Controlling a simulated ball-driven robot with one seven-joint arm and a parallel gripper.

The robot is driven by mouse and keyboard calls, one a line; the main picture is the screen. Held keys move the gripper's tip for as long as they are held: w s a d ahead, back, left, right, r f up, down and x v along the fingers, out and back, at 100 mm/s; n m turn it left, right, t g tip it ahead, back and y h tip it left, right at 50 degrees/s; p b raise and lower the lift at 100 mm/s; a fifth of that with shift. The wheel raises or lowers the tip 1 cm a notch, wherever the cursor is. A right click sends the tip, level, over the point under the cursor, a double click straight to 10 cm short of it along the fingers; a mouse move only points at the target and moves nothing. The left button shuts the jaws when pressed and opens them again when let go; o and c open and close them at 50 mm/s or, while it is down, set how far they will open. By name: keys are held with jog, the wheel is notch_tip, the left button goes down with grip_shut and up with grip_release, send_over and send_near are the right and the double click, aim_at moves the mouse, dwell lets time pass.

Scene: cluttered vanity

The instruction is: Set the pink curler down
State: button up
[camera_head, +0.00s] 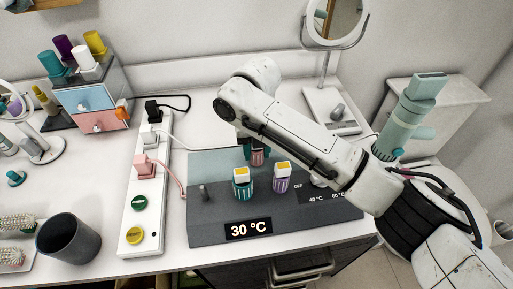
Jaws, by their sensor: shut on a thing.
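The pink curler (258,158) shows small and partly hidden below my forearm, over the back part of the dark grey heater (212,227). My gripper (256,146) is shut on it, mostly hidden behind the arm. I cannot tell whether the curler touches the heater. A teal curler (242,189) and a purple curler (281,184), both with yellow tops, stand upright on the heater in front of the pink one. The heater display (248,229) reads 30 °C.
A white power strip (155,190) with plugs and cables lies left of the heater. A dark cup (68,239) and hairbrushes (15,223) are at front left. A small drawer box (95,100) stands behind. A round mirror (336,20) stands at the back right. The back middle counter is clear.

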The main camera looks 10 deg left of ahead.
jog(key=shift+f, duration=0.2)
jog(key=o, duration=1.1)
jog(key=shift+r, duration=0.1)
notch_tip(320, 180, up, 12)
jog(key=shift+r+b, duration=0.15)
jog(key=shift+b, duration=0.25)
